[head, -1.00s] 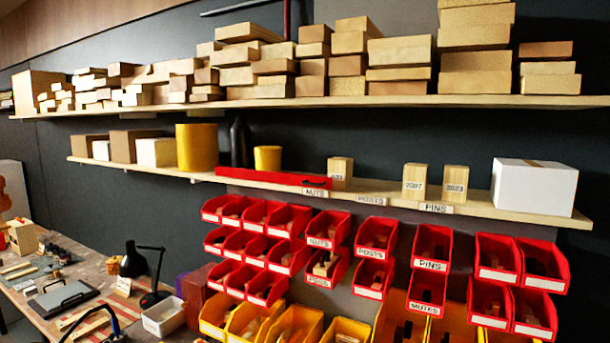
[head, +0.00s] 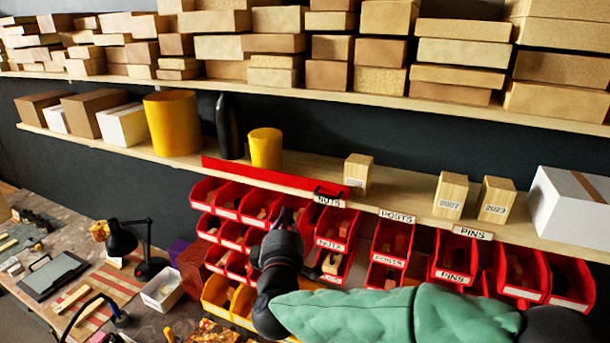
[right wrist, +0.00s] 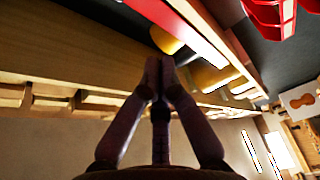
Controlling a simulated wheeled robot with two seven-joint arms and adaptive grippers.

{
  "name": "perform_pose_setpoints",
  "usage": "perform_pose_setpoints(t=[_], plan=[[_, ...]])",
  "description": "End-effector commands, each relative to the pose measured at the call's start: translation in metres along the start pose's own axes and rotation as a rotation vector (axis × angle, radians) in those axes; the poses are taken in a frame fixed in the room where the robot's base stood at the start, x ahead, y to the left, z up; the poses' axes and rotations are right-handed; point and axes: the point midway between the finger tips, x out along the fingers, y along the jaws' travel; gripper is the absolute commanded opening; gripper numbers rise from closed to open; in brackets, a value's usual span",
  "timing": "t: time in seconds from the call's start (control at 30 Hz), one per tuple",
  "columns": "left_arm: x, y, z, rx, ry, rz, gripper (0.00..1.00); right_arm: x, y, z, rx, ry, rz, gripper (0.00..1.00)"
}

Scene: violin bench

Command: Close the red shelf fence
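In the right wrist view the fence (right wrist: 178,30) is a red strip running diagonally past the fingertips. My right gripper (head: 287,214) is in front of the red bins, below the fence and apart from its handle. In the right wrist view its fingertips (right wrist: 159,64) are together with nothing visible between them. My left gripper is out of view.
On the lower shelf (head: 400,203) stand a black bottle (head: 229,127), a small yellow cylinder (head: 265,148) and a wooden block (head: 358,172) close behind or beside the fence. Red bins (head: 336,228) hang below. Stacked boxes fill the upper shelf.

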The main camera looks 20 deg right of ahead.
Motion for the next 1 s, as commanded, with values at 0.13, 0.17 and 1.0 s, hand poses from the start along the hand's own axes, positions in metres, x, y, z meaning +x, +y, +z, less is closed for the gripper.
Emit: perform_pose_setpoints(t=[0.13,0.17,1.0], plan=[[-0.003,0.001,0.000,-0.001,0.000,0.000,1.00,0.004,0.010,0.001,-0.017,-0.012,0.011,0.00],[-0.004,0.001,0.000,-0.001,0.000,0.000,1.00,0.007,0.010,0.001,-0.018,-0.012,0.011,0.00],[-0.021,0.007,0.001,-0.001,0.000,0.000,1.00,0.089,0.012,0.029,-0.016,-0.011,0.012,0.00]])
